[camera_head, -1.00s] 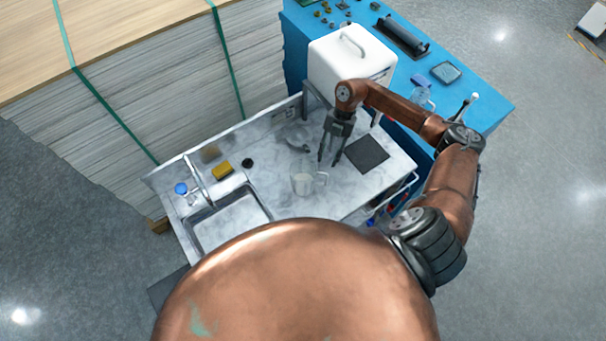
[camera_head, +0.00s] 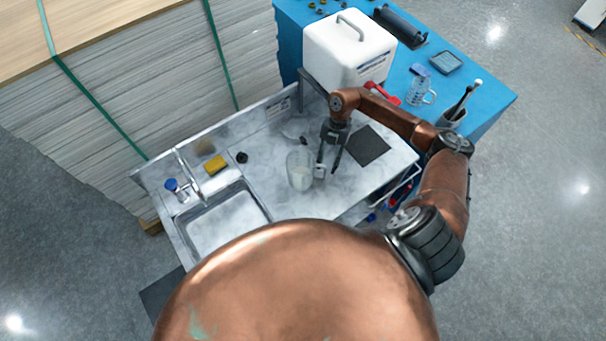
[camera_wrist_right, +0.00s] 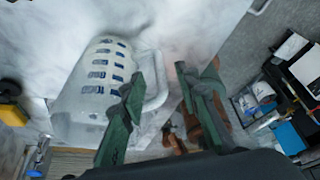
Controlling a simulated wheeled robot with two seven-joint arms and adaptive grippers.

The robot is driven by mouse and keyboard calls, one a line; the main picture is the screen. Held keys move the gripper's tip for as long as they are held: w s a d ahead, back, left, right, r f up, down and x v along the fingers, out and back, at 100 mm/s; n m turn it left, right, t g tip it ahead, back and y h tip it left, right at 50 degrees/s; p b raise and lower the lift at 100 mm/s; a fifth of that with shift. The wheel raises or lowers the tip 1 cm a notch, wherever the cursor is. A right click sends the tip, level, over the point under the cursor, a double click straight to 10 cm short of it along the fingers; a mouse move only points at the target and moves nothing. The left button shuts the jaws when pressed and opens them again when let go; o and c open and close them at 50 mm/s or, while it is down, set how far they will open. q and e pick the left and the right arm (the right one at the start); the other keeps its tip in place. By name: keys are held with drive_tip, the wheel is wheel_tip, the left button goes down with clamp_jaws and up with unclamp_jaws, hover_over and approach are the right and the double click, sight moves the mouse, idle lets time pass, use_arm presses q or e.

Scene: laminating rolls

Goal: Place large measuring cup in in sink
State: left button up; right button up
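The large measuring cup (camera_head: 299,171), clear with blue marks, stands on the marbled counter with its handle towards the right. It also shows in the right wrist view (camera_wrist_right: 92,92). My right gripper (camera_head: 328,173) is at the handle side of the cup, fingers pointing down. In the right wrist view the gripper (camera_wrist_right: 162,85) is open, with the handle (camera_wrist_right: 157,88) in the gap between its fingers, nearer the left one. Whether a finger touches the handle I cannot tell. The sink (camera_head: 226,224) is an empty basin at the counter's left end. My left gripper is out of view.
A tap (camera_head: 187,172), a blue-capped bottle (camera_head: 172,187), a yellow sponge (camera_head: 215,165) and a small black object (camera_head: 242,157) sit behind the sink. A dark mat (camera_head: 368,145) lies to the right. A smaller cup (camera_head: 418,92) stands on the blue table (camera_head: 484,100).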

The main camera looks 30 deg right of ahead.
sight(325, 172)
drive_tip(key=b+x, duration=0.2)
drive_tip(key=x, duration=0.2)
drive_tip(key=shift+f, duration=0.2)
drive_tip(key=shift+r, duration=0.1)
drive_tip(key=shift+c, duration=0.6)
clamp_jaws()
